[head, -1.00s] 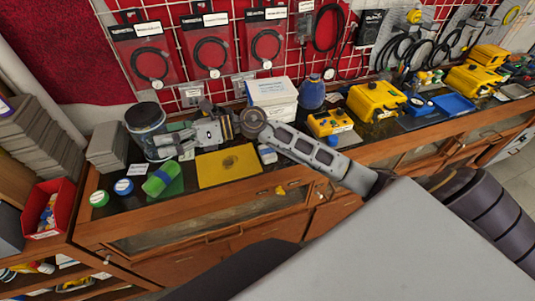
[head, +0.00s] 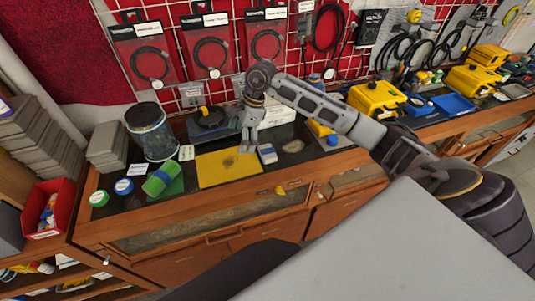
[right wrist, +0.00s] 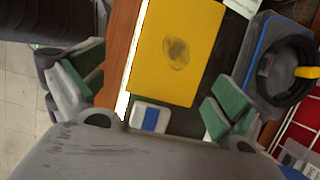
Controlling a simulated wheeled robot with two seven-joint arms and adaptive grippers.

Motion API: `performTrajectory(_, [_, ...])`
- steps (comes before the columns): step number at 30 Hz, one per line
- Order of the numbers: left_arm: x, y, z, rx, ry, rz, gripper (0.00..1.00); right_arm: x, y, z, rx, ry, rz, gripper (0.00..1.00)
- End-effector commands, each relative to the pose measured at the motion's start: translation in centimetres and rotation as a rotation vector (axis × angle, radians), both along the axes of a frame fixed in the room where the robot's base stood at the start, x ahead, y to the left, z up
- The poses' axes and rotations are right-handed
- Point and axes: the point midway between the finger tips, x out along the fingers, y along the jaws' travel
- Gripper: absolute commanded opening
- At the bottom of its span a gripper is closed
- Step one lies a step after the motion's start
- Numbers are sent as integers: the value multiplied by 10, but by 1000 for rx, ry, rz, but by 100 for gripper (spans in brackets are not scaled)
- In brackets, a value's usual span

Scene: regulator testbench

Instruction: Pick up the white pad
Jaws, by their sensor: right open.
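The white pad (head: 267,153) is a small white block with a blue band. It lies on the dark counter just right of the yellow mat (head: 222,168). My right gripper (head: 248,147) points down near the mat's right edge, just left of the pad. In the right wrist view my right gripper (right wrist: 150,92) has its green-padded fingers spread wide, with nothing held between them. My left gripper is not in view.
Yellow cases (head: 377,98) stand to the right. The counter's wooden front edge is close to the pad.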

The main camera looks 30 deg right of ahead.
Motion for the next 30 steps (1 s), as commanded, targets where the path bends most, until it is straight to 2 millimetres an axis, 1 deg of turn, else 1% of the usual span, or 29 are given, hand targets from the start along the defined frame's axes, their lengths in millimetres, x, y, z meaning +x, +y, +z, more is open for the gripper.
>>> performTrajectory(1, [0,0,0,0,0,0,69,2,-18,2,-61,7,-2,100])
performTrajectory(3, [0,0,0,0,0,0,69,2,-42,4,-140,23,-3,100])
performTrajectory(6, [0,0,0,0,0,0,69,1,-71,9,-236,48,-11,100])
performTrajectory(10, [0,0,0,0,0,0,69,-1,-96,15,-317,71,-17,100])
performTrajectory(12, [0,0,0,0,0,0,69,-2,-102,17,-338,80,-20,100])
performTrajectory(15, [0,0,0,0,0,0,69,-2,-106,17,-350,84,-22,100])
performTrajectory(25, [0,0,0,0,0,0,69,-2,-106,16,-348,84,-22,100])
performTrajectory(30, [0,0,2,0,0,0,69,-2,-105,8,-348,85,-22,100])
